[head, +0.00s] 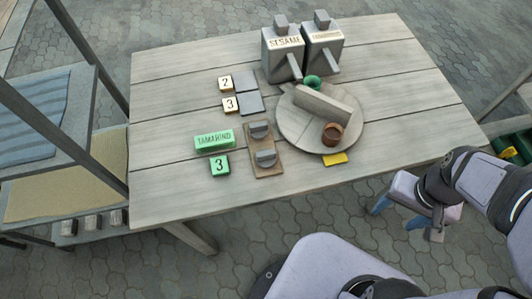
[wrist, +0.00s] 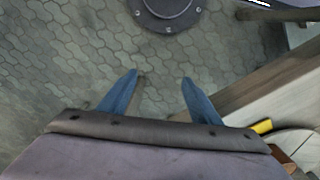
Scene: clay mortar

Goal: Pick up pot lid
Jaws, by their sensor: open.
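My gripper (head: 408,216) is off the table's right front side, below and away from the objects. In the wrist view its two blue fingers (wrist: 160,78) are apart with only paving between them. No thing is plainly a pot lid. Two grey pieces with raised tops (head: 262,145) sit on a small brown board (head: 268,173) at the table's middle. Two grey boxes marked SESAME (head: 283,44) and TAMARIND (head: 323,40) stand at the back, each with a square knob on top.
The wooden table (head: 420,120) is clear on its right side. A green TAMARIND block (head: 214,140), number tiles (head: 219,165) and a yellow piece (head: 335,159) lie on it. A shelf rack (head: 60,150) stands at left. The table edge (wrist: 250,100) shows right of my gripper.

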